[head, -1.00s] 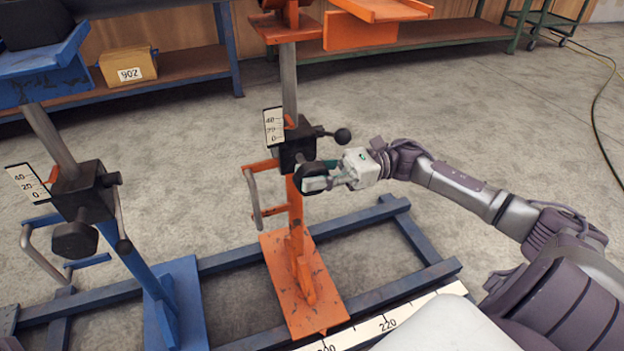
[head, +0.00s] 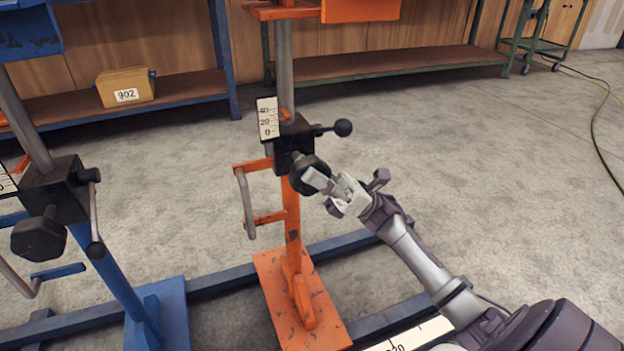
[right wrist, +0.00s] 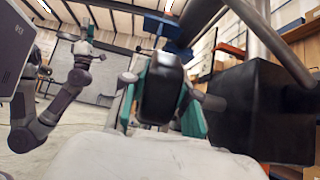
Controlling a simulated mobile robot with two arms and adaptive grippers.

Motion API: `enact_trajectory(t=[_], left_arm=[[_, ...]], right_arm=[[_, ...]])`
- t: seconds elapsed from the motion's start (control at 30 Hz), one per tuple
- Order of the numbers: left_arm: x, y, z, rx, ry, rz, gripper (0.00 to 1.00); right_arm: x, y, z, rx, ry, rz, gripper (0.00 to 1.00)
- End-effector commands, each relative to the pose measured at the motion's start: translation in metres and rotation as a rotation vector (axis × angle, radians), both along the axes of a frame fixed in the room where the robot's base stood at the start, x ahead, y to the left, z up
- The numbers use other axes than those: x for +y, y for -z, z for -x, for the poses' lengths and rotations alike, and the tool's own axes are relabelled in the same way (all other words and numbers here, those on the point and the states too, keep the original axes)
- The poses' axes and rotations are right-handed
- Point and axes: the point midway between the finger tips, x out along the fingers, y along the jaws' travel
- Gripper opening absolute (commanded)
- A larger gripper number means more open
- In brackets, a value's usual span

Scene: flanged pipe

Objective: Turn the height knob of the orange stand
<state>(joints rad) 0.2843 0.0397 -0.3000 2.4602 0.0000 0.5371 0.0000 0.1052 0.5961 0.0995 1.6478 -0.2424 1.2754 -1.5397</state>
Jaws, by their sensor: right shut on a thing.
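The orange stand (head: 292,225) stands upright in the middle of the head view, with a grey post (head: 286,75) rising from its black clamp block (head: 291,140). Its black height knob (head: 308,172) sticks out from the block. My right gripper (head: 317,178) is shut on this knob, coming from the lower right. In the right wrist view the knob (right wrist: 162,88) sits between the two teal finger pads, beside the black block (right wrist: 262,105). Part of my left arm (right wrist: 75,82) shows there; its gripper is too small to read.
A black ball-ended lever (head: 342,128) juts right from the block above my gripper. A white scale (head: 268,118) and an orange-bracketed grey handle (head: 246,200) are at its left. A blue stand (head: 130,270) is left.

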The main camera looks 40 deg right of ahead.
Motion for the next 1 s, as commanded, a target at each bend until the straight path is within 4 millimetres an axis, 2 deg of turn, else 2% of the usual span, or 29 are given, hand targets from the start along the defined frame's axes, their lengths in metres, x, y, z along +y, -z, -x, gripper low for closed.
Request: enact_trajectory(t=[0.5,0.53,0.67,1.0], left_arm=[[-0.0004,-0.0013,0.0017,-0.009,0.000,-0.001,0.41],[-0.0006,-0.0013,0.0016,-0.009,0.000,-0.001,0.41],[-0.0006,-0.0013,0.0016,-0.009,0.000,-0.001,0.41],[0.0004,-0.0017,0.0025,-0.012,-0.001,0.002,0.41]], right_arm=[[-0.0004,0.0002,-0.0001,-0.004,0.000,-0.025,0.00],[-0.0005,0.0001,-0.0002,-0.004,0.001,-0.025,0.31],[-0.0003,0.0001,-0.0001,-0.004,0.000,-0.024,0.52],[-0.0014,0.0015,-0.0001,-0.003,0.001,-0.023,0.54]])
